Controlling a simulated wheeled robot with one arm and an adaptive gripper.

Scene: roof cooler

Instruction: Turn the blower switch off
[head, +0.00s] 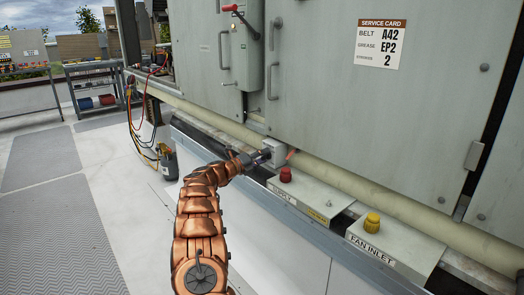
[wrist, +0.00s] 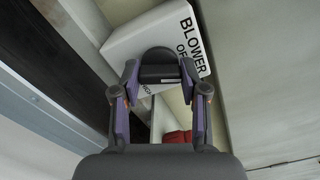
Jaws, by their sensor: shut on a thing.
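The blower switch box (wrist: 150,32) is pale, with the word BLOWER and a second word starting with OF on its face. The rest of that word is hidden by a finger. In the head view the box (head: 274,150) sits low on the cabinet front. The switch (wrist: 159,58) is a dark, rounded handle on the box. My gripper (wrist: 160,75) is shut on this handle, with one finger on each side. In the head view my gripper (head: 262,158) touches the box area from the left, and the handle is too small to make out.
A red knob (head: 286,174) on a sloped panel is just right of my gripper. A yellow knob (head: 372,222) stands on the FAN INLET panel (head: 405,250). A pale pipe (head: 340,178) runs along the cabinet's bottom. A lever (head: 245,20) is above. The floor at left is open.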

